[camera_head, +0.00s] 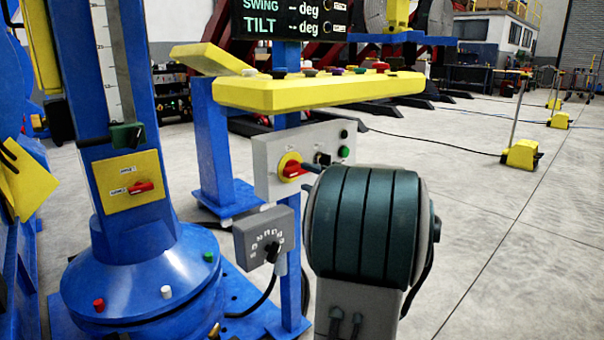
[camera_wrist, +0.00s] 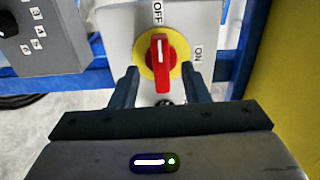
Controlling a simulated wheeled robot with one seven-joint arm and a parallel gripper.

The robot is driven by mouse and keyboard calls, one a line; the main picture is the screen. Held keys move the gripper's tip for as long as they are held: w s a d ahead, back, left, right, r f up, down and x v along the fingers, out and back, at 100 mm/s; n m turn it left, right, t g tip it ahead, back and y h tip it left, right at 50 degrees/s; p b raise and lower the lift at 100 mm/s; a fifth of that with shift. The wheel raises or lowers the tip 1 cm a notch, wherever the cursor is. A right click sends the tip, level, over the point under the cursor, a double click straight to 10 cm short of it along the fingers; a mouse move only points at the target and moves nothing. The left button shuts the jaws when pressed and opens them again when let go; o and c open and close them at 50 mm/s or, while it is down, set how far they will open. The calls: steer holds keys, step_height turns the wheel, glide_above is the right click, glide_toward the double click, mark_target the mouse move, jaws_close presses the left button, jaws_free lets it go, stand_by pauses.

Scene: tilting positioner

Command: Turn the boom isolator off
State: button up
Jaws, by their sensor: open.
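A red rotary handle on a yellow disc (camera_wrist: 162,62) is on a light grey box (camera_wrist: 118,28), labelled OFF above and ON at right in the wrist view. The handle's long axis lines up with the OFF label. My gripper (camera_wrist: 160,72) is open, one finger on each side of the handle, with gaps visible; contact cannot be told. In the head view the same handle (camera_head: 293,169) lies roughly level; my wrist hides my fingers there. Another red handle (camera_head: 140,188) is on a yellow plate on the blue column. No isolator name is readable.
A grey dial box (camera_head: 262,240) is below left of the switch box; it also shows in the wrist view (camera_wrist: 45,45). A yellow console (camera_head: 320,92) with several buttons overhangs the switch box. A green button (camera_head: 344,152) is at its right.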

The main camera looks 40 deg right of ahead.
steer(key=s+p, duration=0.2)
steer(key=s, duration=0.8)
steer(key=shift+d, duration=0.4)
steer(key=shift+s, duration=0.1)
steer(key=a+r+n+g+y+p, duration=0.3)
steer(key=a+r+n+g+p, duration=0.15)
steer(key=a+p, duration=0.65)
steer(key=a+r+n+g+y+p, duration=0.3)
steer(key=a+r+g+p, duration=0.25)
steer(key=a, duration=0.95)
steer(key=s+a+r+n+g+h+p, duration=0.2)
steer(key=r+p, duration=0.5)
steer(key=p, duration=0.4)
steer(key=s+a+r+n+g+h+p, duration=0.3)
steer(key=s+a+r+n+h+p, duration=0.2)
steer(key=s+p, duration=0.4)
step_height(320, 180, up, 2)
steer(key=a+n+p, duration=0.1)
steer(key=n+p, duration=0.1)
steer(key=shift+s+a+h+p, duration=0.25)
steer(key=shift+s+h+p, duration=0.05)
steer(key=shift+p, duration=0.1)
